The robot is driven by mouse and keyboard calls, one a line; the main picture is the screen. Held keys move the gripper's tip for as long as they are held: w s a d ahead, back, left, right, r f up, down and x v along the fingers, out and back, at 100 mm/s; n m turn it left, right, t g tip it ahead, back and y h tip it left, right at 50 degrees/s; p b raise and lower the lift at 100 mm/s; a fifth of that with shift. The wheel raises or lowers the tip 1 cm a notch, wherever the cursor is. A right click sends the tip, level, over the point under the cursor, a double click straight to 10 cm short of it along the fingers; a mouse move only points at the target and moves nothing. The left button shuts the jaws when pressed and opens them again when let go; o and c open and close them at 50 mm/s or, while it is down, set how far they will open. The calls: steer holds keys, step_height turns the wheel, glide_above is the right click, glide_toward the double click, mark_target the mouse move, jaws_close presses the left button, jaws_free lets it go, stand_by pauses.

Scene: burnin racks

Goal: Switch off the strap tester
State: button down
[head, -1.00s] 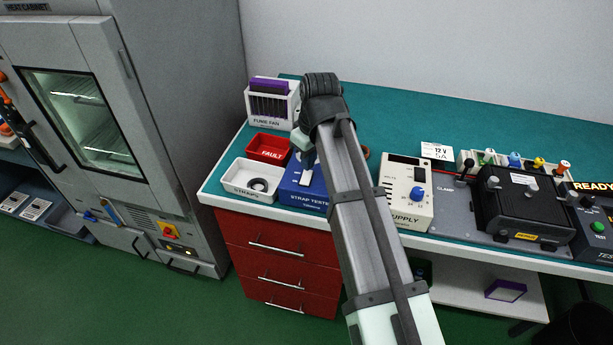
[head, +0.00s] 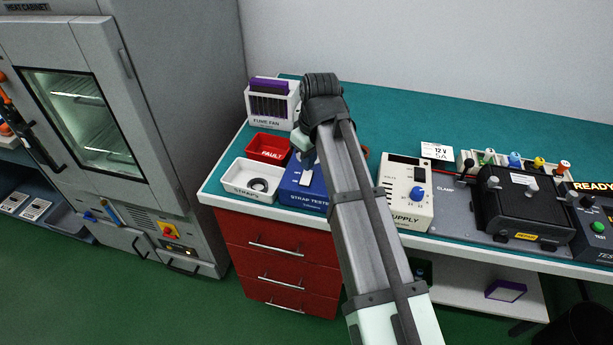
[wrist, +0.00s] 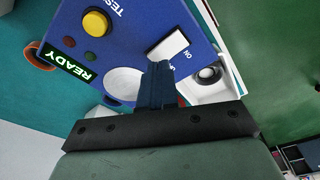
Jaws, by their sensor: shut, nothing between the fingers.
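The strap tester (head: 297,197) is a blue box at the left front of the bench, partly hidden behind my arm. In the wrist view its blue face (wrist: 120,55) shows a yellow button (wrist: 96,22), small red and green spots, a READY display (wrist: 68,66) and a white rocker switch (wrist: 168,46) with ON lettered beside it. My gripper (wrist: 160,66) is shut and empty, its tips just at the lower edge of the rocker; I cannot tell if they touch it. In the head view my gripper (head: 305,160) is over the tester, close behind the switch.
A supply box (head: 394,210) stands to the right. The back of the bench (head: 410,120) is mostly clear.

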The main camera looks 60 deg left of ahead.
steer(key=shift+f, duration=0.75)
stand_by(0.6)
steer(key=shift+r, duration=3.5)
